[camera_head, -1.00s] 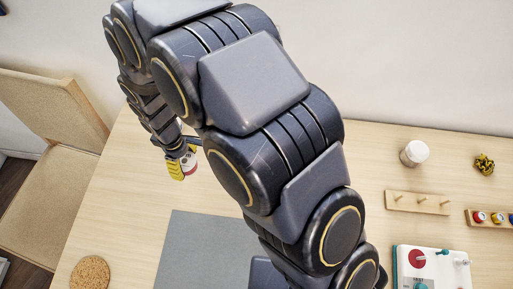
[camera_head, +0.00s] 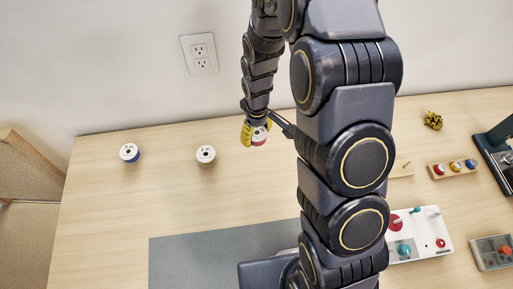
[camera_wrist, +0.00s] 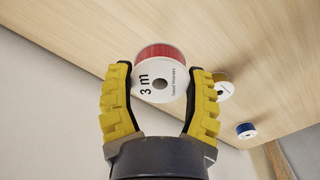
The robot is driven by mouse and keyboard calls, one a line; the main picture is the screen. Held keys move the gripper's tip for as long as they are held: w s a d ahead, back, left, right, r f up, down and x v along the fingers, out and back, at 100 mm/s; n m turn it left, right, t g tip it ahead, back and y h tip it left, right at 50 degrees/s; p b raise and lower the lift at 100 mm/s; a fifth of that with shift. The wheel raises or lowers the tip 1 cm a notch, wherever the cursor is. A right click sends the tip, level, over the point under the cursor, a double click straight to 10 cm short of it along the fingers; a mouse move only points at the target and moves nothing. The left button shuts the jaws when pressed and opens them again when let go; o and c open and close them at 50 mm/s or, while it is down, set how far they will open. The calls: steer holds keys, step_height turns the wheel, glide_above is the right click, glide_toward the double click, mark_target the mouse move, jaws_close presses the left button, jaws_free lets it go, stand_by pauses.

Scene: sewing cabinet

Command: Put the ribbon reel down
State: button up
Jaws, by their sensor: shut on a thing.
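My gripper (camera_head: 257,130) has yellow fingers and is shut on a ribbon reel (camera_head: 259,138). The reel has a white face and red ribbon. In the wrist view the reel (camera_wrist: 160,82) sits between both fingers (camera_wrist: 160,74), its face marked "3 m" turned to the camera. The gripper is over the back part of the wooden table (camera_head: 103,210), right of two other reels. I cannot tell whether the held reel touches the table.
A gold reel (camera_head: 206,155) and a blue reel (camera_head: 130,153) stand apart at the back left; bare table lies between them. A grey mat (camera_head: 200,262) is in front. A spool rack (camera_head: 453,171) and a white board (camera_head: 432,244) are at right. My arm hides the middle.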

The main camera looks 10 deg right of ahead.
mark_target(257, 151)
step_height(257, 151, down, 7)
steer(key=shift+f, duration=0.15)
steer(key=shift+f, duration=0.1)
stand_by(0.3)
steer(key=o, duration=1)
step_height(257, 151, up, 11)
steer(key=shift+s+d+r+m+g, duration=0.3)
steer(key=shift+s+d+r+m, duration=0.65)
steer(key=shift+s+r, duration=2.65)
steer(key=shift+s+d+r+m+g, duration=0.4)
steer(key=shift+s+r+m, duration=1.05)
steer(key=shift+s+r, duration=2.15)
steer(key=shift+s+d+r+m+g, duration=0.2)
steer(key=shift+s+d+r+m, duration=0.8)
steer(key=shift+s+r, duration=2.6)
